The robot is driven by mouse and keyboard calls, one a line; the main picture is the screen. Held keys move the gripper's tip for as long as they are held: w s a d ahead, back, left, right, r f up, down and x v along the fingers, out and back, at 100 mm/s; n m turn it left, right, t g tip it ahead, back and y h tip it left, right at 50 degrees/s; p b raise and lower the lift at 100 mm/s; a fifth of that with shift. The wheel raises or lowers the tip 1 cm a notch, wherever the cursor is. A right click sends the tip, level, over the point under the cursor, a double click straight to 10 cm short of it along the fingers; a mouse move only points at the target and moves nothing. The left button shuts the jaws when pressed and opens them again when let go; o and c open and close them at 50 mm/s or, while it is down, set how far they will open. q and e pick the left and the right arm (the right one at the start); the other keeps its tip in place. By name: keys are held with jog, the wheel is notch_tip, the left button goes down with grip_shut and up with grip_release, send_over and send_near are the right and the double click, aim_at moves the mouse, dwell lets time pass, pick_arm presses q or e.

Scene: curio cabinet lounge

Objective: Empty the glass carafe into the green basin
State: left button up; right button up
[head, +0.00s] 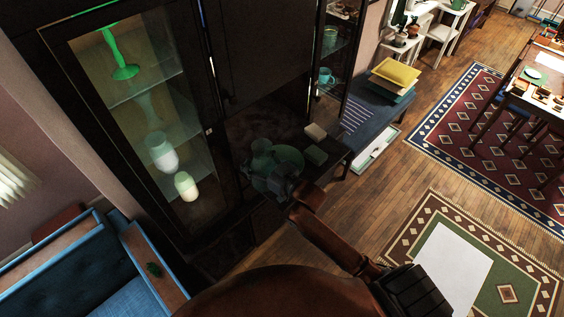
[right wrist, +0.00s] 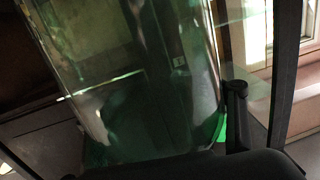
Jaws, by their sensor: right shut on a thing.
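My right gripper (head: 272,180) reaches into the dark open niche of the cabinet. It is shut on the glass carafe, a clear, green-tinted vessel (right wrist: 150,80) that fills much of the right wrist view. In the head view the carafe is hard to separate from the gripper and the shapes behind it. A dim green round shape, apparently the green basin (head: 291,157), sits in the niche just beyond the gripper, partly hidden by it. I cannot tell the carafe's exact tilt or whether liquid is in it. My left gripper is not in view.
A cream block (head: 315,131) and a dark green box (head: 314,155) stand right of the basin. A glass-door cabinet (head: 150,120) holding pale jars is on the left.

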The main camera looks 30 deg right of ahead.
aim_at(252, 169)
jog(key=shift+s+a+r, duration=0.1)
jog(key=shift+s+a, duration=0.15)
jog(key=shift+s, duration=0.6)
jog(key=shift+s+a+f, duration=0.1)
jog(key=shift+s+a, duration=0.15)
jog(key=shift+s, duration=0.6)
jog(key=shift+s+a+r, duration=0.1)
jog(key=shift+s+a, duration=0.15)
jog(key=shift+s, duration=0.6)
